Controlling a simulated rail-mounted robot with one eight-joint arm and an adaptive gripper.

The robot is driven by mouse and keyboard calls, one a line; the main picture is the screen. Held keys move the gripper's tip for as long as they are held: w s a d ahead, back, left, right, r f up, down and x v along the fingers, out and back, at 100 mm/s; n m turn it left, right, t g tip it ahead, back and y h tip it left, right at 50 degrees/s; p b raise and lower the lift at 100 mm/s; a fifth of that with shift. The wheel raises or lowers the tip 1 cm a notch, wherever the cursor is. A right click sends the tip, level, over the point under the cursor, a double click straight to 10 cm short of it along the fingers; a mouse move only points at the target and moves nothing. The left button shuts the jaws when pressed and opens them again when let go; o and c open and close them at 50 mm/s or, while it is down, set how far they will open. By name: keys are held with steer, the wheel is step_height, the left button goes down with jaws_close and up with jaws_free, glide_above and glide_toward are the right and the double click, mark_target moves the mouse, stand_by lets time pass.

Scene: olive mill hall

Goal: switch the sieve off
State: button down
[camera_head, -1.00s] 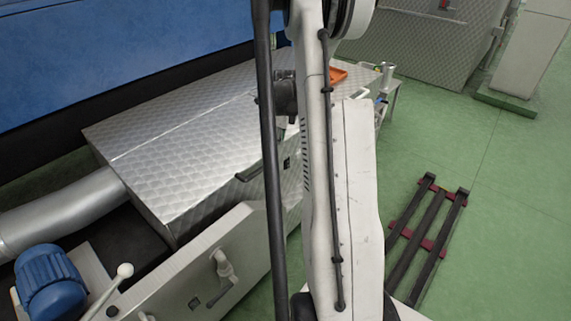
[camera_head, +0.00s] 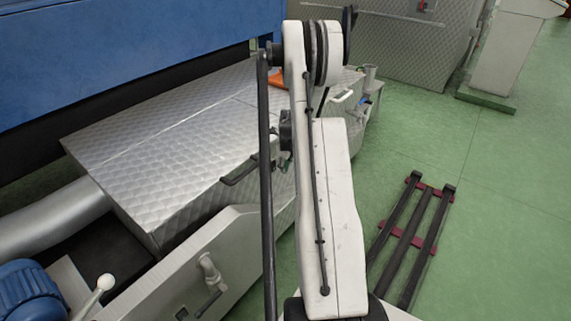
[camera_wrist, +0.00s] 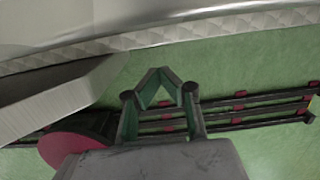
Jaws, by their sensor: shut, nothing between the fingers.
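My gripper (camera_wrist: 158,78) shows in the wrist view with its two fingertips together, empty, above the green floor and apart from any surface. In the head view my arm hides it, or most of it. No part is marked as the sieve, so I cannot tell which machine it is. A large quilted steel housing (camera_head: 165,140) with a dark handle stands left of my arm. In front of it a pale panel (camera_head: 165,285) carries a small lever handle (camera_head: 208,272). A white-knobbed lever (camera_head: 104,284) stands at lower left. No switch label can be read.
A blue machine (camera_head: 120,50) fills the back left. A blue motor (camera_head: 28,292) is at lower left. A dark rack with red crosspieces (camera_head: 415,235) lies on the floor to the right. A steel cabinet (camera_head: 400,45) stands behind.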

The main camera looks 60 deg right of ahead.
mark_target(274, 167)
steer(key=shift+w+d+f+b, duration=0.1)
steer(key=shift+w+f+b, duration=0.2)
steer(key=shift+w, duration=0.4)
steer(key=shift+w+d+f+b, duration=0.1)
steer(key=shift+w+f+b, duration=0.2)
steer(key=shift+w, duration=0.35)
steer(key=shift+w+f+b, duration=0.25)
steer(key=shift+w+f, duration=0.1)
steer(key=shift+w, duration=0.35)
steer(key=shift+w+f, duration=0.3)
